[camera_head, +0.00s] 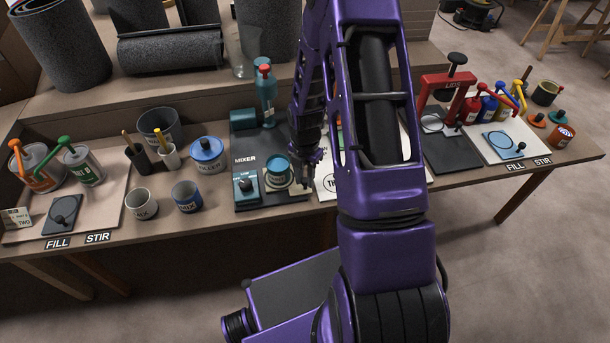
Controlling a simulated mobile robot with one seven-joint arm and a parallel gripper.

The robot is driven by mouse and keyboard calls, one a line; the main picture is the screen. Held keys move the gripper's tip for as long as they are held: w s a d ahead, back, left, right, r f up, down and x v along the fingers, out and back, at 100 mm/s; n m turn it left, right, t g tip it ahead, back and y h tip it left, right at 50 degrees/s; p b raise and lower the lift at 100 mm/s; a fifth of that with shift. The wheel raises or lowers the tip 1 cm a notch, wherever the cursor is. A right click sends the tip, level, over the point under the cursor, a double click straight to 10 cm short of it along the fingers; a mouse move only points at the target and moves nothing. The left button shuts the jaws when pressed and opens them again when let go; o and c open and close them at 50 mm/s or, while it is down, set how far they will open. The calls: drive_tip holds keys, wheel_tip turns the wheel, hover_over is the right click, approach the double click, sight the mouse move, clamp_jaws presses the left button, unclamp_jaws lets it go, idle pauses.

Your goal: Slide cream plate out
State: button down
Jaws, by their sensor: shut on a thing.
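The cream plate (299,189) shows as a small pale piece at the right side of the dark mixer base (250,200), beside a teal cup (277,168). The cup stands on a round pale seat; I cannot tell whether that seat is part of the plate. My gripper (305,180) reaches down at the plate's right end and is shut on it. My purple arm hides the area just right of the gripper, and the fingertips are small and partly hidden.
A teal mixer body (266,94) with a red knob stands behind. A white sheet (327,184) lies right of the gripper. The table's front edge is close.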

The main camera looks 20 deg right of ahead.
drive_tip(key=c, duration=0.7)
unclamp_jaws()
drive_tip(key=shift+s, duration=0.3)
drive_tip(key=shift+o, duration=0.2)
wheel_tip(320, 180, up, 18)
drive_tip(key=p, duration=0.3)
drive_tip(key=shift+f, duration=0.25)
